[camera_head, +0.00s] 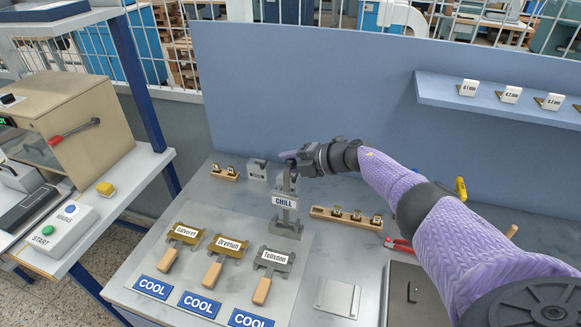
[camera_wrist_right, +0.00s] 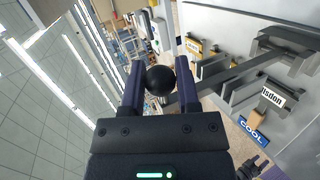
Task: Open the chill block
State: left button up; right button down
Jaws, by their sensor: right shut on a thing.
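The chill block (camera_head: 286,228) is a grey metal stand with a "CHILL" label, upright near the middle of the grey bench. A lever with a black ball knob (camera_wrist_right: 160,80) belongs to its upper part. My right gripper (camera_head: 289,158) reaches in from the right at the top of the block. In the right wrist view its two fingers (camera_wrist_right: 160,82) are closed around the black knob. The block's grey metal plates (camera_wrist_right: 238,85) show at the right of that view, with a gap between them.
Three wooden-handled plates labelled Calveref, Drvetum (camera_head: 228,246) and Tolsdon (camera_head: 272,260) lie in front, above blue COOL labels (camera_head: 200,304). Wooden racks (camera_head: 226,174) (camera_head: 346,217) with small pieces stand beside the block. A blue panel (camera_head: 330,100) rises behind.

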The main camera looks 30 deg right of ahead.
dwell(0.3)
jog(key=c, duration=0.6)
grip_release()
jog(key=shift+o, duration=1)
jog(key=shift+w, duration=0.1)
jog(key=shift+s+d+r+p, duration=0.2)
jog(key=shift+s+p, duration=0.1)
jog(key=shift+p, duration=0.05)
jog(key=p+v, duration=0.3)
jog(key=v, duration=0.6)
